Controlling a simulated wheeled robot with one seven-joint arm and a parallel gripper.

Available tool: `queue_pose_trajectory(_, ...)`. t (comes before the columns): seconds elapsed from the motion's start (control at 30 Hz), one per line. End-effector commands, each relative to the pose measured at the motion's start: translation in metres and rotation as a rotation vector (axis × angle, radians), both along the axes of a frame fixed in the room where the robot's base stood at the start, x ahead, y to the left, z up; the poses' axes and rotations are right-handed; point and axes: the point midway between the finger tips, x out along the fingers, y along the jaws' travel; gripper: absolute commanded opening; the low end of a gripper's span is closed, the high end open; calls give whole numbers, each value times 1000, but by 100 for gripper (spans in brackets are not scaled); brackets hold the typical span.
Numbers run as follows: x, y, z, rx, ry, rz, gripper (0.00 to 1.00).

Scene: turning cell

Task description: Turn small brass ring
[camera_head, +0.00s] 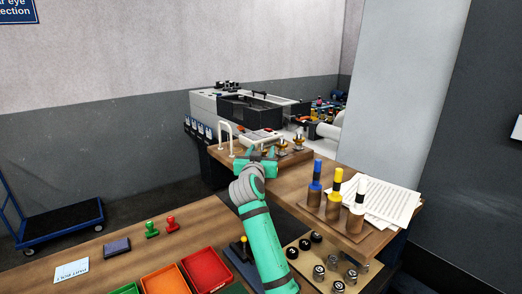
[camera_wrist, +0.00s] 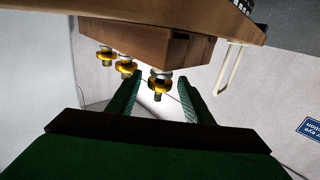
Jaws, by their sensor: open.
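Three brass-coloured rings on short posts stand on a wooden block (camera_wrist: 125,38), which appears upside down in the wrist view. The nearest brass ring (camera_wrist: 161,83) lies ahead of the gap between my open fingers; the other brass rings, one in the middle (camera_wrist: 125,67) and one at the far left (camera_wrist: 104,54), are outside the left finger. I cannot tell which is the small one. My gripper (camera_wrist: 160,103) is open and holds nothing. In the head view my gripper (camera_head: 259,158) is at the bench's left end, partly hiding the nearest ring.
White arched handles (camera_head: 226,134) stand just left of my gripper. A grey machine (camera_head: 210,103) is behind. Red and orange trays (camera_head: 206,268) are at the front.

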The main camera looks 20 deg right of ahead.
Motion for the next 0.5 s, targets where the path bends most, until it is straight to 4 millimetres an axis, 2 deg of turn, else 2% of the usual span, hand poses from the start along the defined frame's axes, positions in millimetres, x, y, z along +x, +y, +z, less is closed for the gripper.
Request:
queue_pose_trajectory(0.3, 1, -3, 0, 1, 0, -1, 46)
queue_pose_trajectory(0.33, 1, -3, 0, 1, 0, -1, 44)
queue_pose_trajectory(0.5, 1, -3, 0, 1, 0, -1, 5)
